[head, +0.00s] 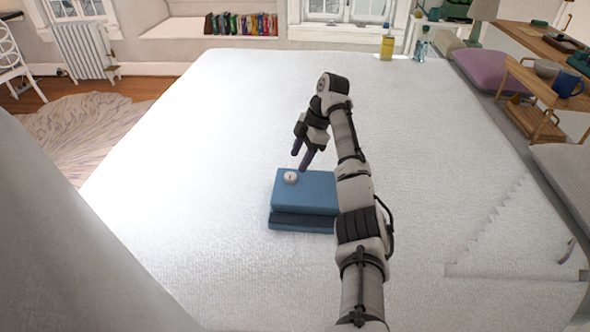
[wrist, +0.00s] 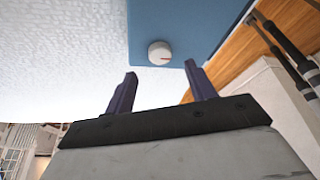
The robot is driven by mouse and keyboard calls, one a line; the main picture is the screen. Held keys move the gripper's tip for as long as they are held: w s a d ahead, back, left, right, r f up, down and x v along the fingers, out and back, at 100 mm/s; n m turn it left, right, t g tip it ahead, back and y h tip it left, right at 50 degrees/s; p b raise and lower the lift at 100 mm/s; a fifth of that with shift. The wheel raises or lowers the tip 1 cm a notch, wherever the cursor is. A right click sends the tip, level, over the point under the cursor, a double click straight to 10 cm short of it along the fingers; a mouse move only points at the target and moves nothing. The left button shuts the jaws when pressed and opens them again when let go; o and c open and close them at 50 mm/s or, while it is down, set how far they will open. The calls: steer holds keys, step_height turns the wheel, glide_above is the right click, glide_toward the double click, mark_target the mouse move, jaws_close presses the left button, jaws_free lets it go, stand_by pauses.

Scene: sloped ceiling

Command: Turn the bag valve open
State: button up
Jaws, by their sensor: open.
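A blue bag (head: 309,193) lies on the white bed. A small round white valve (head: 290,177) with a red mark sits on its top near the far left corner. My gripper (head: 301,160) is above and just beyond the valve, fingers pointing down. In the wrist view, my gripper (wrist: 157,82) is open and empty. The valve (wrist: 159,52) shows ahead of the gap between the fingertips, apart from them, on the blue bag (wrist: 195,30). My arm covers the bag's right part in the head view.
The white bed (head: 230,110) is broad and clear around the bag. A yellow bottle (head: 387,46) and a clear bottle (head: 421,48) stand at the far edge. A wooden tray table (head: 540,90) with mugs and a purple pillow (head: 495,70) are at the right.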

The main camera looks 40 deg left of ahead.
steer(key=p+v, duration=0.1)
steer(key=v, duration=0.7)
steer(key=shift+r, duration=0.15)
